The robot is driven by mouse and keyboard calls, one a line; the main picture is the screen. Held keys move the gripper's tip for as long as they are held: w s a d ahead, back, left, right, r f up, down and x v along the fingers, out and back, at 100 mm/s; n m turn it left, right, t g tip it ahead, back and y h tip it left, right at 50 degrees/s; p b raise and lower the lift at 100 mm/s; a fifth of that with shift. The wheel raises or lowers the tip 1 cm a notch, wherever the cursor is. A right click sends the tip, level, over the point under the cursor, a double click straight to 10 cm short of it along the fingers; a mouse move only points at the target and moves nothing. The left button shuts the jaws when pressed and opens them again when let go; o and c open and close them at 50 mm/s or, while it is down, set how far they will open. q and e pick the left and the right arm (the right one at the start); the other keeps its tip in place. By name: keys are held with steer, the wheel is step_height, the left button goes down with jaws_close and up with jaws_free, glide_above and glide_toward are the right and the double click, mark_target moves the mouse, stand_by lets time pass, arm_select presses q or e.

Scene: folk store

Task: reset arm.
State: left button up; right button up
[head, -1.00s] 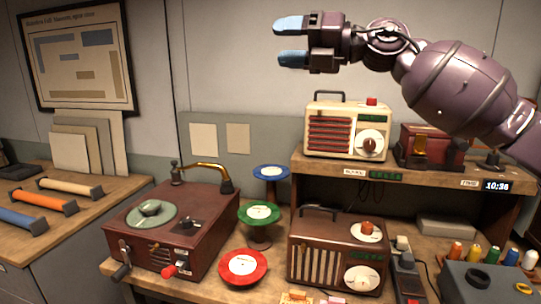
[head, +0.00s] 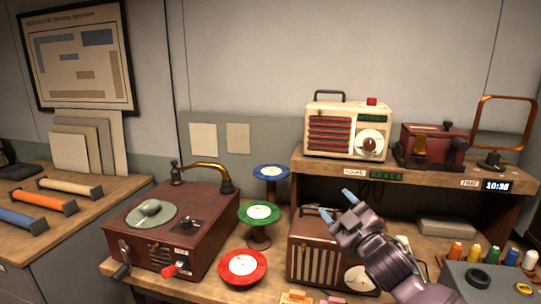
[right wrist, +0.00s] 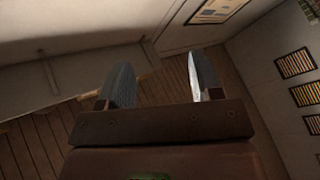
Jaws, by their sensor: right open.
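My right gripper (head: 338,203) is in front of the brown radio (head: 312,256) on the lower table in the head view and covers its upper right part. Its blue-tipped fingers point up and to the left. The fingers stand apart with nothing between them, as the right wrist view also shows (right wrist: 160,85). Beyond them in that view are a wooden floor and pale walls. My left gripper is not in view.
A record player (head: 175,232) stands left of the radio, with red (head: 243,267), green (head: 259,214) and blue (head: 271,172) discs between. A cream radio (head: 347,131) and a red box (head: 432,146) stand on the shelf (head: 400,175). Thread spools (head: 475,250) sit at the right.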

steer(key=s+d+f+m+g+h, duration=0.2)
steer(key=s+d+f+m, duration=0.2)
steer(key=s+f, duration=0.6)
steer(key=s+d+f+m+g+h, duration=0.3)
steer(key=s+d+f, duration=0.1)
steer(key=s+f, duration=0.7)
steer(key=s+d+f+m+g+h, duration=0.2)
steer(key=s+d+f+m+h, duration=0.1)
steer(key=s+f, duration=0.7)
step_height(320, 180, down, 5)
steer(key=shift+s+d+r+m, duration=0.15)
steer(key=shift+s+d+m, duration=0.15)
steer(key=shift+d+m, duration=0.5)
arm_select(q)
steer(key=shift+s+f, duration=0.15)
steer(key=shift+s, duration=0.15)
arm_select(e)
steer(key=shift+a, duration=0.1)
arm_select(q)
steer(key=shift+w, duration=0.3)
